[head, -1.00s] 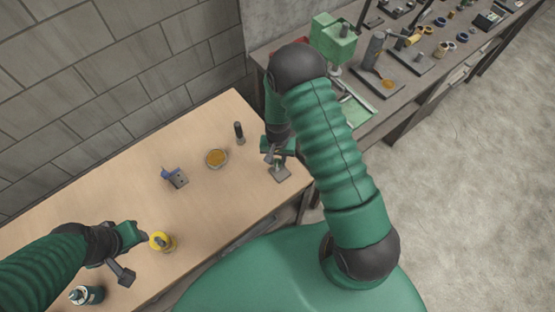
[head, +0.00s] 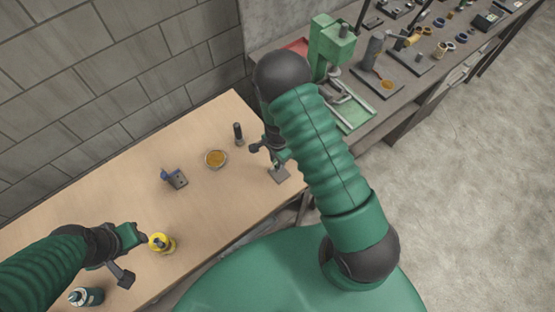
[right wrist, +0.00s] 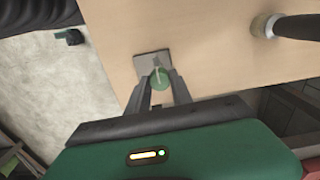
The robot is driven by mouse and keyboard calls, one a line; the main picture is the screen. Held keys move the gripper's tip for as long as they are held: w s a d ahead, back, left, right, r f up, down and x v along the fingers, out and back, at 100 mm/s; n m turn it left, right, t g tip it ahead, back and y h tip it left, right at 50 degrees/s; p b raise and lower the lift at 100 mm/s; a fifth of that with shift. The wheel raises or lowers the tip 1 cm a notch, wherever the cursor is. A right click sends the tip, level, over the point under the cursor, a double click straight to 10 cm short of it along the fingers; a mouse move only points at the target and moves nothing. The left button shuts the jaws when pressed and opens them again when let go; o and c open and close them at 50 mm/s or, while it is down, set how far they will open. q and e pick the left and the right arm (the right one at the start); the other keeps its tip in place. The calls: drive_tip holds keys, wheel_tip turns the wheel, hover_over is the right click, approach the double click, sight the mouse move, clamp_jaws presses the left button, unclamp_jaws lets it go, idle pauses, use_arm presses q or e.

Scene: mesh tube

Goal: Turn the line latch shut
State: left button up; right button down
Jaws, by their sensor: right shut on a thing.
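The line latch appears to be the small fitting on a grey base plate (head: 279,174) near the right end of the wooden table. My right gripper (right wrist: 160,86) is shut on that part, with a finger on each side. In the head view the right gripper (head: 281,161) is over the plate and partly hidden by my arm. The latch's exact angle cannot be read. My left gripper (head: 132,236) hangs over the table's left part; its finger gap is unclear.
A bench with a green press (head: 331,45) stands beyond.

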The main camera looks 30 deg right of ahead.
sight(276, 162)
drive_tip(key=shift+s+a+f, duration=0.1)
drive_tip(key=shift+a, duration=0.05)
idle(0.4)
drive_tip(key=c, duration=1.5)
unclamp_jaws()
drive_tip(key=o, duration=0.4)
drive_tip(key=shift+c, duration=0.2)
wheel_tip(276, 162, up, 17)
drive_tip(key=shift+w+b, duration=0.25)
drive_tip(key=shift+b, duration=0.05)
